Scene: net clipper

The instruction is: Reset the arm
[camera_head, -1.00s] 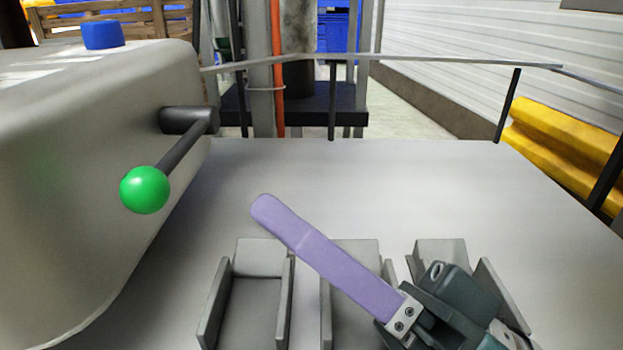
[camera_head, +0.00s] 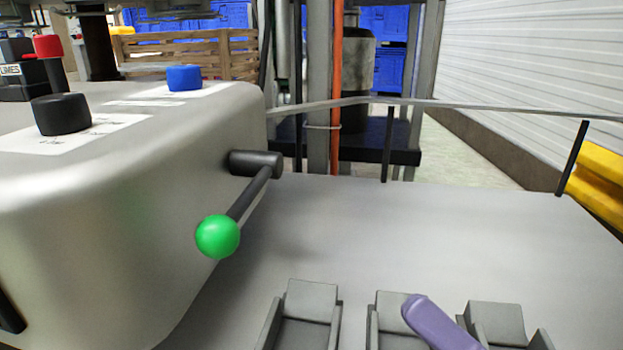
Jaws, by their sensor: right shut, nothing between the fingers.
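My right gripper (camera_head: 432,318) shows as a purple finger at the bottom edge, right of centre. It is shut and empty, and the rest of it and its arm are below the picture. It is over the middle grey holder (camera_head: 388,322), apart from the machine. No left gripper is in view.
A grey machine housing (camera_head: 110,220) fills the left, with a black lever ending in a green ball (camera_head: 218,237). Blue (camera_head: 184,78) and black (camera_head: 61,114) knobs sit on its top. Grey holders (camera_head: 312,300) line the front of the table (camera_head: 430,230). A thin rail (camera_head: 440,103) runs behind; the table's middle is clear.

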